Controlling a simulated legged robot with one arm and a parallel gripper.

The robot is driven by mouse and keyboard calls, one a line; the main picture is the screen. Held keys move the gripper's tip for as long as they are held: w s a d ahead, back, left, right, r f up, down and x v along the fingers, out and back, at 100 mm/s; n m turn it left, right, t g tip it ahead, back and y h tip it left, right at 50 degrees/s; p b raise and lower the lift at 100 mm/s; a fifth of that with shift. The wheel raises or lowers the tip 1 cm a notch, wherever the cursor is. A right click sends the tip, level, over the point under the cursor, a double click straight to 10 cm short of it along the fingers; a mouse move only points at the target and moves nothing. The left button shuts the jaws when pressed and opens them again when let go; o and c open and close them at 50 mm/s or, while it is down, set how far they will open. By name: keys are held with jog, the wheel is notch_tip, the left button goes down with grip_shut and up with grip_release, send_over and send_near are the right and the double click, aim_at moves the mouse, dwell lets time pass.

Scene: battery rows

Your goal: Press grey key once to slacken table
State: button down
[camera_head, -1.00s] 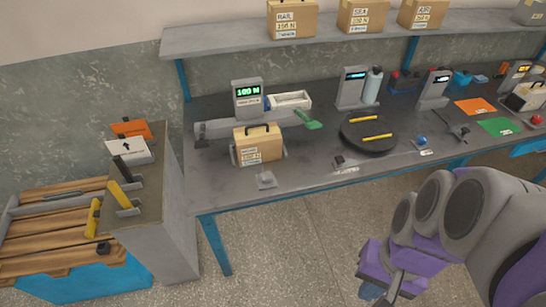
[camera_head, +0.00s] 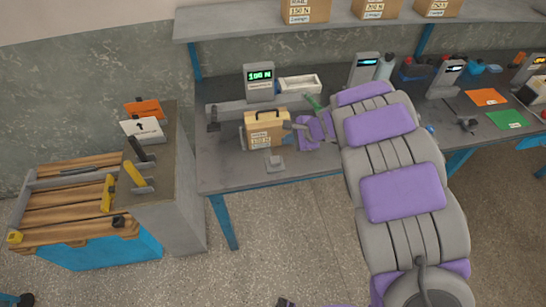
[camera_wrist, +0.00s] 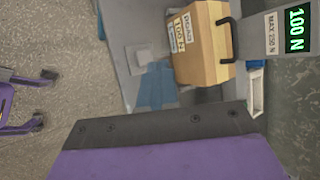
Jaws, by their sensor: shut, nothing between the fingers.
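A small grey key on a flat grey plate (camera_head: 275,162) sits at the front edge of the bench, in front of a tan case with a dark handle (camera_head: 266,131). The key plate also shows in the wrist view (camera_wrist: 143,56), beside the case (camera_wrist: 199,46). My gripper (camera_head: 300,127) is shut and empty, at the right side of the case, above and right of the key and apart from it. A grey display post (camera_head: 259,82) behind the case reads 100 N in green. My dark and purple gripper body fills the bottom of the wrist view; its fingertips are unclear there.
A white tray (camera_head: 299,83) and a green handle (camera_head: 312,102) are behind my gripper. My arm hides the middle of the bench. A cabinet (camera_head: 165,190) with yellow and black tools stands left. A shelf with boxes (camera_head: 305,10) runs above. The floor in front is clear.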

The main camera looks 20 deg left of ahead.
aim_at(277, 161)
jog(key=w+a+f+m+y, duration=0.1)
jog(key=w+a+f, duration=0.1)
jog(key=a, duration=0.3)
jog(key=shift+w+f+m+t+p, duration=0.15)
jog(key=shift+f+m+t+p, duration=0.2)
jog(key=shift+f, duration=0.35)
jog(key=shift+f, duration=0.15)
notch_tip(277, 161, down, 8)
jog(key=b, duration=0.5)
jog(key=shift+d+f, duration=0.15)
jog(key=shift+f, duration=0.1)
jog(key=shift+f+b, duration=0.35)
jog(key=shift+b, duration=0.4)
dwell(1.1)
